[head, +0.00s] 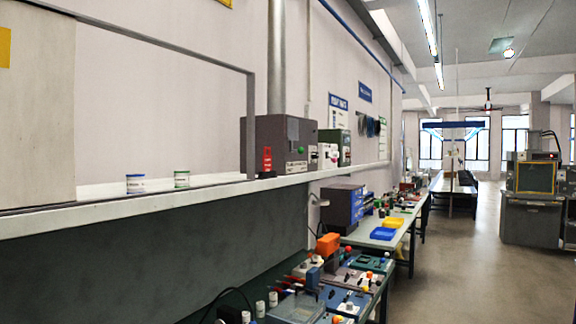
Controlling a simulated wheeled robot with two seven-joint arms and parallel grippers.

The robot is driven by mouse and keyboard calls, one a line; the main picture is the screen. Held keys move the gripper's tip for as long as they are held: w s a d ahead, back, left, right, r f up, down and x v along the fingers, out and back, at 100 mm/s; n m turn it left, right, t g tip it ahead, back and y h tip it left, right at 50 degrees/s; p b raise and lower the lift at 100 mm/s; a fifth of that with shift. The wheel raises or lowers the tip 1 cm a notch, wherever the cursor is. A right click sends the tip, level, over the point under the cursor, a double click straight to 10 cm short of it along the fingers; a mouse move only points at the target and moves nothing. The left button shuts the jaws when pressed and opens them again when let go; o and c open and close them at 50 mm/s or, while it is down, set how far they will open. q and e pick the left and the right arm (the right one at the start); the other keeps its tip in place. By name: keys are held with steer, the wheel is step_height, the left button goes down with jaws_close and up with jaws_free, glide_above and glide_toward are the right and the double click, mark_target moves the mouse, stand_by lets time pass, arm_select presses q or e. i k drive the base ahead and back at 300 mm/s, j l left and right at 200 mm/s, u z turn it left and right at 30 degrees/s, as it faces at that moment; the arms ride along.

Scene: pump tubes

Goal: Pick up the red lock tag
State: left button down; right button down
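A small upright red item (267,159), which looks like the red lock tag, stands on the long white ledge (230,190) in the head view. It is just in front of a dark grey box-shaped machine (285,140) and beside the dark upright of a frame. A dark base shows under it. It is small in the picture, so its details cannot be made out. Neither of my grippers is in view.
Below, a cluttered workbench (380,284) carries tools, an orange block (328,243) and several small parts. The floor (465,265) at right is clear.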

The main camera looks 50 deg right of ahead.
mark_target(266, 160)
steer(key=z, duration=1.4)
steer(key=i+l+u, duration=0.2)
steer(key=i+l, duration=0.35)
steer(key=i, duration=0.15)
